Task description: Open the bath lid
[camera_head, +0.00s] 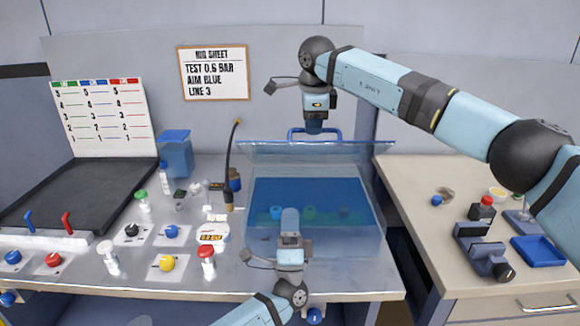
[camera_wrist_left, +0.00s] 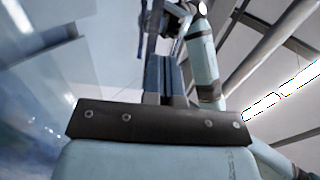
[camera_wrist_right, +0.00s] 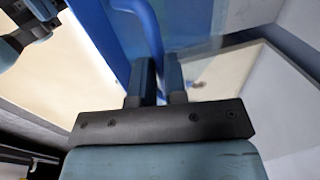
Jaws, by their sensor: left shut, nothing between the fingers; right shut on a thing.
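The bath (camera_head: 384,232) is a clear-walled tank with blue liquid inside, on the right part of the bench. Its lid (camera_head: 265,152) is a see-through panel raised at the back of the bath, leaving the front of the bath uncovered. The blue lid handle (camera_head: 292,134) is on the lid's upper edge. My right gripper (camera_head: 314,129) points down and is shut on this handle; the handle (camera_wrist_right: 150,35) also shows at the fingers in the right wrist view. My left gripper (camera_head: 290,213) is shut and empty, in front of the bath and covering part of it.
A dark bent hose or wand (camera_head: 229,165) stands left of the bath. A side table holds a blue tray (camera_head: 540,250) and a dark clamp (camera_head: 480,250).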

